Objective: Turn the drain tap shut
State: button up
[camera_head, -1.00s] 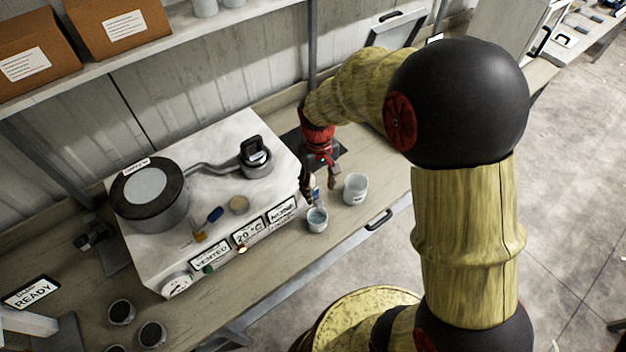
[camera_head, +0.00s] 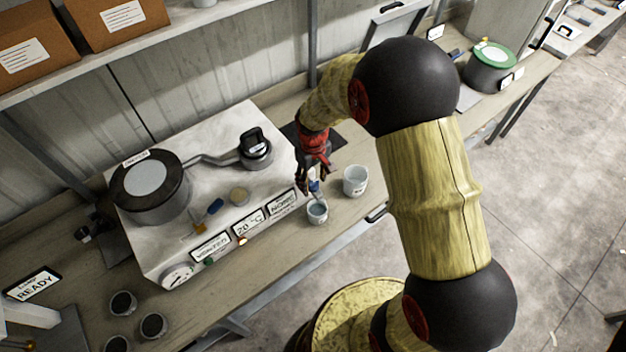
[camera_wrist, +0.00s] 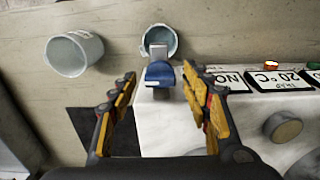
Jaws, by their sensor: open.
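The drain tap has a blue handle (camera_wrist: 160,73) on the right end of the white bench unit (camera_head: 235,130). In the wrist view its grey spout points into a small cup (camera_wrist: 160,40) with liquid in it. The cup also shows in the head view (camera_head: 317,212). My gripper (camera_wrist: 158,82) is open, with one finger on each side of the blue handle. Whether the fingers touch it I cannot tell. In the head view my gripper (camera_head: 313,178) partly hides the tap.
A larger white cup (camera_head: 355,180) stands right of the small cup; the wrist view shows it too (camera_wrist: 74,53). Label plates reading VENTED, 20 °C and NONE (camera_head: 282,202) line the unit's front edge.

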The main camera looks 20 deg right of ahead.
jog(key=shift+c, duration=1.3)
jog(key=c, duration=0.8)
jog(key=shift+c, duration=0.3)
